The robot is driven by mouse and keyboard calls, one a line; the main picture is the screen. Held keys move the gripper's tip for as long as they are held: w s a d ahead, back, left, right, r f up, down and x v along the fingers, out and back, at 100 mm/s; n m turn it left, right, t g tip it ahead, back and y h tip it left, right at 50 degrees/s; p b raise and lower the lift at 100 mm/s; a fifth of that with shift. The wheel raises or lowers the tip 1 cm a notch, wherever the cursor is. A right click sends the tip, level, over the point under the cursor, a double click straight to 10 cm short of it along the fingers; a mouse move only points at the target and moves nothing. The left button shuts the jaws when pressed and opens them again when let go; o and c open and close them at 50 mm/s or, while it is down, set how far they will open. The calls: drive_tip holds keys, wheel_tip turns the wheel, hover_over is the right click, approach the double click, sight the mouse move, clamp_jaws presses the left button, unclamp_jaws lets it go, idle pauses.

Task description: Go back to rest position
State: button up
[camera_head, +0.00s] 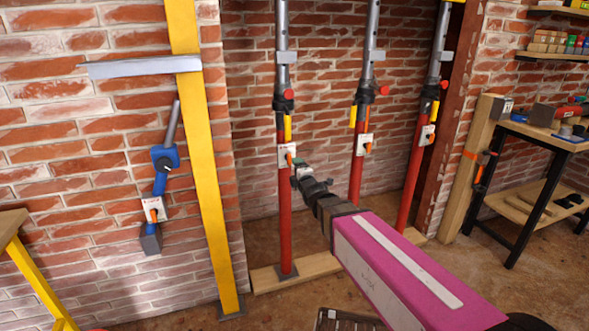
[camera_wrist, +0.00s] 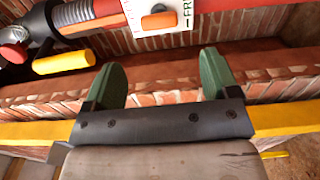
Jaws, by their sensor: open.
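My gripper (camera_head: 301,172) is at the end of my arm, which reaches from the lower right toward the props in the head view. In the wrist view my gripper (camera_wrist: 160,80) shows two green fingers standing wide apart with nothing between them. The red and grey left prop (camera_head: 285,200) stands upright just beside my gripper. It carries a white plate with an orange switch (camera_head: 290,158). In the wrist view a white plate with an orange switch (camera_wrist: 159,20) sits just beyond the fingers, on a red tube. Whether the fingers touch anything is not clear.
A middle prop (camera_head: 357,170) and a right prop (camera_head: 411,180) stand on a wooden floor beam (camera_head: 318,265). A yellow post (camera_head: 205,150) and a blue tool (camera_head: 164,158) are at the left. A workbench (camera_head: 540,138) stands at the right. Brick walls close off the back.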

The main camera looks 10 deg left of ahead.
drive_tip(key=d+f+m+g+h, duration=0.35)
drive_tip(key=d+f+m, duration=0.3)
drive_tip(key=d, duration=0.35)
drive_tip(key=d+f+m+g+h, duration=0.2)
drive_tip(key=d+f+m+h, duration=0.4)
drive_tip(key=d, duration=0.5)
drive_tip(key=s+d+f+m+g, duration=0.4)
drive_tip(key=s+d+m+g, duration=0.1)
drive_tip(key=s+d, duration=0.3)
drive_tip(key=s+d+f+m+g, duration=0.4)
drive_tip(key=s+d+m, duration=0.3)
drive_tip(key=d, duration=0.3)
drive_tip(key=shift+s+d+f+g, duration=0.15)
drive_tip(key=shift+s+f+g, duration=0.2)
drive_tip(key=shift+s+f, duration=0.15)
